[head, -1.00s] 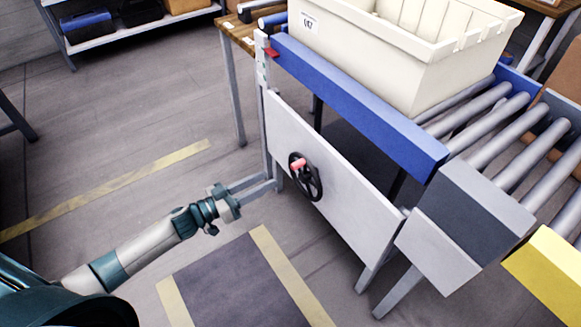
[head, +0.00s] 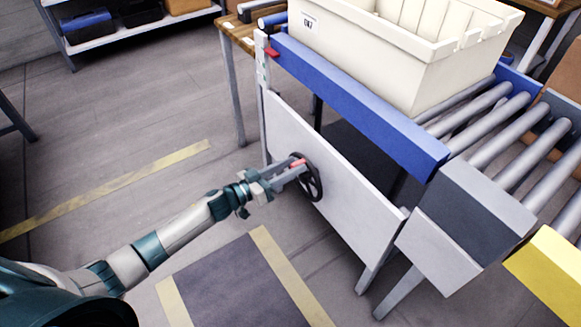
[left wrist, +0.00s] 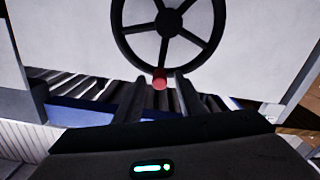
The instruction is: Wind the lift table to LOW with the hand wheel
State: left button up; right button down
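The lift table has a blue side rail (head: 360,100) and a pale front panel (head: 345,215). A black spoked hand wheel (head: 315,186) is mounted on the panel, with a red handle (head: 298,163) near its upper left rim. My left gripper (head: 296,170) is at the wheel. In the left wrist view, its two fingers (left wrist: 159,84) stand open on either side of the red handle (left wrist: 160,78), with a gap on both sides. The hand wheel (left wrist: 168,25) shows above them. A red pointer (head: 272,52) sits by the upright post (head: 262,70). My right gripper is not in view.
A cream crate (head: 390,50) sits on the table top. A roller conveyor (head: 520,130) adjoins at the right, with a grey block (head: 470,215) and a yellow one (head: 550,270) in front. A dark floor mat (head: 235,285) lies below; floor to the left is open.

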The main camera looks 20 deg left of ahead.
pick_arm(q)
grip_shut()
jog(key=shift+s+d, duration=0.1)
